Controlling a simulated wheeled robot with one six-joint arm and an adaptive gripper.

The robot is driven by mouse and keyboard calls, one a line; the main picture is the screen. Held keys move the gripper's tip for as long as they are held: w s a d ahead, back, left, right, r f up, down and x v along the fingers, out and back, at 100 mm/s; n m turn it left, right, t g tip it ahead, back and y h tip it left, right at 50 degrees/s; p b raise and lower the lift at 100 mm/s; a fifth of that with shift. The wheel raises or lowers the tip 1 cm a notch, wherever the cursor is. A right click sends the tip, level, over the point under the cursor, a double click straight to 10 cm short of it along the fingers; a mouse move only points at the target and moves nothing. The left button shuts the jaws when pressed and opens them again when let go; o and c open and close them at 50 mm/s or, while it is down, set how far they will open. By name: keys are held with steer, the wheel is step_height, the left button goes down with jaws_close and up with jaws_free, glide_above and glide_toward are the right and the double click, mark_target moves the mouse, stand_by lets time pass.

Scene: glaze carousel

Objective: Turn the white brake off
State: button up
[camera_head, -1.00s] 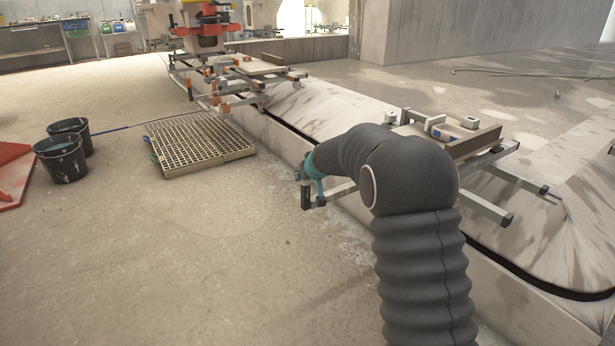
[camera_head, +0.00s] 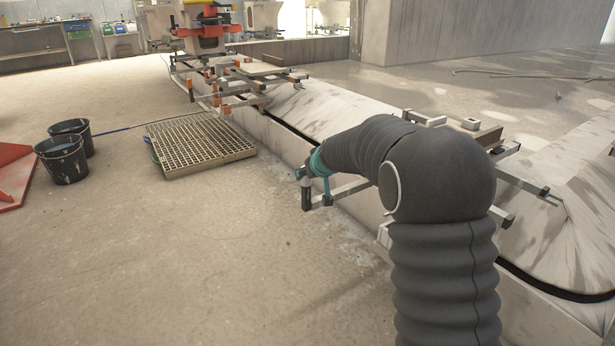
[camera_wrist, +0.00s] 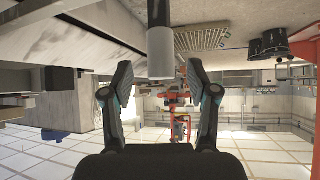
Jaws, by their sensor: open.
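In the wrist view my gripper (camera_wrist: 159,67) is open, with its two dark fingers apart. A pale grey-white cylinder with a darker upper part, likely the brake's handle (camera_wrist: 161,52), shows between the fingers in the picture. I see gaps on both sides, and I cannot tell how deep it sits between them. In the head view, a dark upright post (camera_head: 306,196) hangs at the end of a pale bar (camera_head: 348,190) on the near carriage, right by my gripper. My arm hides most of that carriage, so I cannot tell which part is the white brake.
The pale carousel track (camera_head: 330,108) runs behind my arm. Another carriage with orange-ended bars (camera_head: 240,90) stands farther along it. A floor grate (camera_head: 200,143) and two dark buckets (camera_head: 62,158) are at the left.

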steer(key=v, duration=0.6)
steer(key=shift+s+r, duration=0.3)
steer(key=shift+d, duration=0.1)
steer(key=s+d+f+m+g+p, duration=0.1)
steer(key=s+f+g, duration=0.15)
steer(key=s, duration=0.55)
steer(key=s+d+f+m+g, duration=0.1)
steer(key=s+f+g, duration=0.15)
steer(key=s, duration=0.45)
steer(key=s+d+r+h+p, duration=0.1)
steer(key=s+d+r+p, duration=0.2)
steer(key=s, duration=0.6)
steer(key=s+d+r+m+h+p, duration=0.1)
steer(key=s+d+r+p, duration=0.2)
steer(key=s+r, duration=0.4)
steer(key=s+d+r+t+h+p, duration=0.1)
steer(key=s+d+r+p, duration=0.2)
steer(key=s, duration=0.9)
step_height(320, 180, up, 2)
steer(key=shift+s+d+r+m+p, duration=0.1)
steer(key=shift+s+d+m+p, duration=0.25)
steer(key=shift+d, duration=0.5)
